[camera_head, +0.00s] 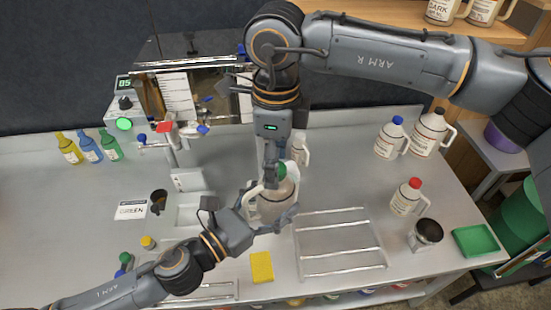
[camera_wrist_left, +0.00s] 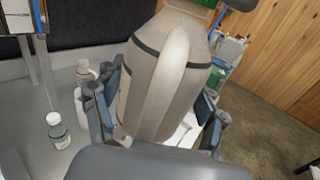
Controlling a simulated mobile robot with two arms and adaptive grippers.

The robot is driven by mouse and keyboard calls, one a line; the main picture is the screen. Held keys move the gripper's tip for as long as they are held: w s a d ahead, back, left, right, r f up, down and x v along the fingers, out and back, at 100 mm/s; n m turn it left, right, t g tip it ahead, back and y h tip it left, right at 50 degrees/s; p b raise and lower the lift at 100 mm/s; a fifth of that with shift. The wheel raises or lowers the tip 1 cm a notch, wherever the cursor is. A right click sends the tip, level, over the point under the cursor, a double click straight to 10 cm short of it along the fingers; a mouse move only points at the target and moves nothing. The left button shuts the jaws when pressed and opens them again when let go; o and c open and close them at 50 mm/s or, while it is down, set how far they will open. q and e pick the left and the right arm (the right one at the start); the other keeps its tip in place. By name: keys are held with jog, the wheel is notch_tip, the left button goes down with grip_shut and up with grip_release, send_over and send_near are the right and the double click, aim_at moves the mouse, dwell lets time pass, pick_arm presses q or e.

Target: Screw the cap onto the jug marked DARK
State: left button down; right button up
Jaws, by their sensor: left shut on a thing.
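My left gripper (camera_head: 270,210) is shut on a pale jug (camera_head: 275,197), which stands upright around the middle of the bench; its label is not readable. The jug body (camera_wrist_left: 165,75) fills the left wrist view between the fingers. A green cap (camera_head: 283,169) is at the jug's top; whether it is seated on the neck is unclear. Its green edge (camera_wrist_left: 207,3) shows at the top of the left wrist view. My right gripper (camera_head: 272,163) points down beside the cap; its far finger is hidden, so its grip is unclear.
A jug lettered DARK (camera_head: 441,10) stands on the upper shelf. Blue-capped (camera_head: 390,138) and red-capped (camera_head: 408,197) jugs stand on the right. A wire rack (camera_head: 340,243) lies right of the held jug, a yellow sponge (camera_head: 262,267) in front.

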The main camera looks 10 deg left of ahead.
jog(key=shift+r, duration=2.25)
jog(key=shift+c, duration=0.3)
jog(key=shift+r+n, duration=0.5)
notch_tip(320, 180, up, 2)
jog(key=shift+s+r+n, duration=0.1)
jog(key=shift+r+n, duration=0.1)
jog(key=shift+n, duration=0.9)
jog(key=shift+f, duration=0.15)
jog(key=shift+f, duration=3.9)
